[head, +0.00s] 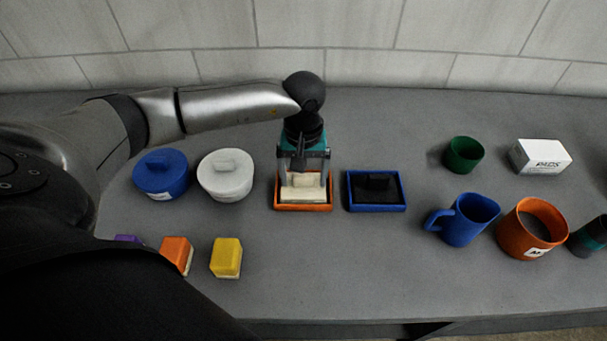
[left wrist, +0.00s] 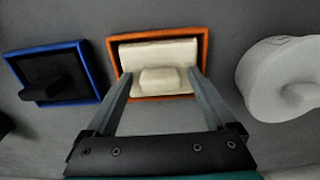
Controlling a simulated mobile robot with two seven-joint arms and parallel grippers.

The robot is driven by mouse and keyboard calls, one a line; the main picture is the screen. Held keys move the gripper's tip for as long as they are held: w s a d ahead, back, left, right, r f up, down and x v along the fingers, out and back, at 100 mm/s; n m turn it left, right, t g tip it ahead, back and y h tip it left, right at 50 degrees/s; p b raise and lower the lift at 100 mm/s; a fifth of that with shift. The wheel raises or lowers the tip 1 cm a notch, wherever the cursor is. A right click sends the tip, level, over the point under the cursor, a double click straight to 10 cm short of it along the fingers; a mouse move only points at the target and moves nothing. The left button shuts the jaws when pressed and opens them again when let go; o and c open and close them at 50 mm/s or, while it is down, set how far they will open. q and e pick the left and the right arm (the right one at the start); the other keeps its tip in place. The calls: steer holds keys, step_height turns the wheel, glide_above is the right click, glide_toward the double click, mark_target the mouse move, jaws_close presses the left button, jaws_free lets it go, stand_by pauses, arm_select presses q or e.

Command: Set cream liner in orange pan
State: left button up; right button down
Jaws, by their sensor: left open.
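The cream liner (head: 303,194) is a pale block with a raised grip. It lies within the rim of the orange pan (head: 303,208); whether it rests fully flat is hard to tell. The left wrist view also shows the liner (left wrist: 158,54) inside the orange rim (left wrist: 205,42), with a dark strip of pan floor along its far side. My left gripper (head: 304,176) points down over the pan, open, its fingers (left wrist: 160,76) on either side of the liner's grip. A dark, teal-banded part (head: 590,236) at the right edge may be my right gripper; no fingers show.
A blue pan (head: 376,209) with a black liner stands close right of the orange pan. White (head: 225,180) and blue (head: 161,177) lidded pots stand left. Orange (head: 176,254) and yellow (head: 227,259) blocks lie in front. Mugs (head: 463,220) and a white box (head: 540,157) stand right.

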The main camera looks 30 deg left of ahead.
mark_target(304, 176)
arm_select(q)
step_height(304, 176, up, 12)
steer(key=shift+r, duration=0.2)
stand_by(0.4)
